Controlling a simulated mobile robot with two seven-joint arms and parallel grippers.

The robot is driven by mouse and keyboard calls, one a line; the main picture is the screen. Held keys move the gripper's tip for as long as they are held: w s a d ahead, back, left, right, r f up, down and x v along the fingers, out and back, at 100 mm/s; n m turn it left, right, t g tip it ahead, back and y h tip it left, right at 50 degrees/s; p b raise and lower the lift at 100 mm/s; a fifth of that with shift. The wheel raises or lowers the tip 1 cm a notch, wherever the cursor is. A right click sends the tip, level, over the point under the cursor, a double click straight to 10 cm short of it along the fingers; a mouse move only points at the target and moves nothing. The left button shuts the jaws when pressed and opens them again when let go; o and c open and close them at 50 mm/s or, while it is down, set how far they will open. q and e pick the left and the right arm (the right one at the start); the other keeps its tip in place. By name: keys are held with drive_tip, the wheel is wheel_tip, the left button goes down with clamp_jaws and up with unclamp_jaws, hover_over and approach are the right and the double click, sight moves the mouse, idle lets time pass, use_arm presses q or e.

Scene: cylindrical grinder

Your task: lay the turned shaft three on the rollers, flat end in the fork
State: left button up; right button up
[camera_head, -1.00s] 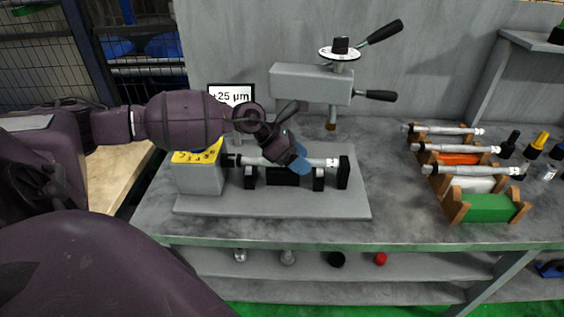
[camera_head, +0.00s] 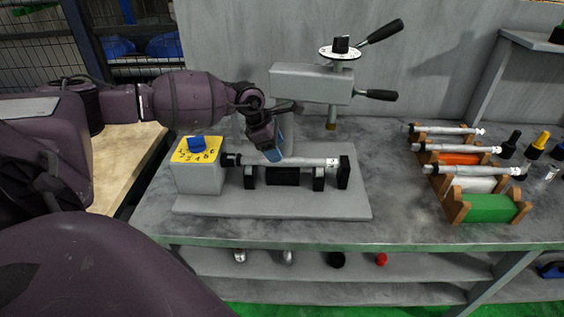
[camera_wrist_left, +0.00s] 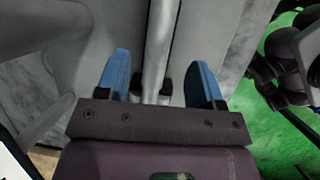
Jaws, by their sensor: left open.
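A steel turned shaft (camera_head: 300,162) lies level along the grinder's black rollers (camera_head: 318,180). Its left end meets the black fork (camera_head: 231,159) beside the dial box; I cannot tell how the flat sits inside. Its right end, with small dark marks, is by the black end block (camera_head: 344,172). My left gripper (camera_head: 276,150) is open and empty over the left half of this shaft. In the left wrist view, the blue fingertips (camera_wrist_left: 161,82) are spread on either side of the shaft (camera_wrist_left: 161,40), apart from it. My right gripper is not in view.
Three more shafts lie on wooden racks at the right, with orange (camera_head: 457,159), white (camera_head: 470,184) and green (camera_head: 488,208) blocks. A grey measuring head with black levers (camera_head: 310,84) overhangs the back. The dial box (camera_head: 198,172) stands left. The bench between grinder and racks is clear.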

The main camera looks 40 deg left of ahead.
use_arm(q)
drive_tip(key=x, duration=0.5)
drive_tip(key=shift+a+f, duration=0.1)
drive_tip(key=shift+a, duration=0.05)
drive_tip(key=shift+c, duration=0.2)
clamp_jaws()
drive_tip(key=shift+r, duration=0.2)
